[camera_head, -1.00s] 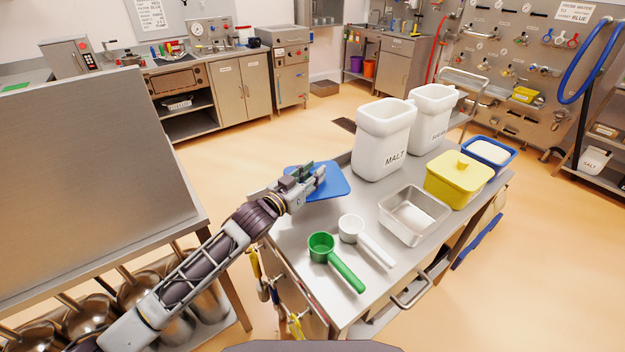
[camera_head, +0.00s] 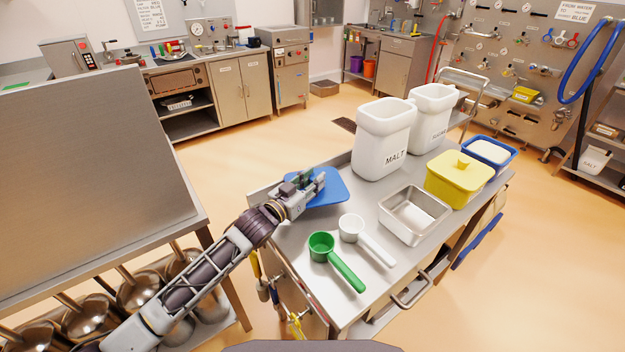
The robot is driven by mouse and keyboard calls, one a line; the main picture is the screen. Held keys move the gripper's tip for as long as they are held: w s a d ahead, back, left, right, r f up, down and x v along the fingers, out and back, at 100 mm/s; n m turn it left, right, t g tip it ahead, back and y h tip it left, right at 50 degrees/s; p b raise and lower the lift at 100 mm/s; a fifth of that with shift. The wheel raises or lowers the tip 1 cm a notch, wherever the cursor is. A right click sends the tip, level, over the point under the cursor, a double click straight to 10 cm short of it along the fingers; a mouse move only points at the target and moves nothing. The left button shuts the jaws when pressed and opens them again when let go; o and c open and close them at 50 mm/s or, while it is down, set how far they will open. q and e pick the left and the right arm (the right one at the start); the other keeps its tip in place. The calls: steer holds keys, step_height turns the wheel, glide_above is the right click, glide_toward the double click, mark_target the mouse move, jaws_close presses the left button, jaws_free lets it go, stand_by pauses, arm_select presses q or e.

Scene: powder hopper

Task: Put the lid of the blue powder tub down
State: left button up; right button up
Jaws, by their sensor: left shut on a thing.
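The blue lid (camera_head: 328,190) is at the far left end of the steel cart top (camera_head: 310,232), low over or on its surface; I cannot tell whether it touches. My left gripper (camera_head: 310,182) is shut on the lid and covers part of its middle and left side. The blue powder tub (camera_head: 490,154) stands uncovered at the right end of the cart, with white powder inside. My right gripper is not in view.
A yellow lidded tub (camera_head: 458,178), a steel tray (camera_head: 413,214), a white scoop (camera_head: 366,240) and a green scoop (camera_head: 335,262) are on the cart. The white MALT container (camera_head: 384,140) stands right of the lid, with another white container (camera_head: 432,117) behind.

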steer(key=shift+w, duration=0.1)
arm_select(q)
steer(key=shift+f, duration=0.15)
steer(key=o, duration=1)
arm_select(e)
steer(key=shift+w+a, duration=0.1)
arm_select(q)
steer(key=shift+r, duration=0.65)
steer(key=shift+s+a+f, duration=0.1)
steer(key=shift+s+a, duration=0.15)
steer(key=shift+s, duration=0.05)
steer(key=shift+v, duration=5.65)
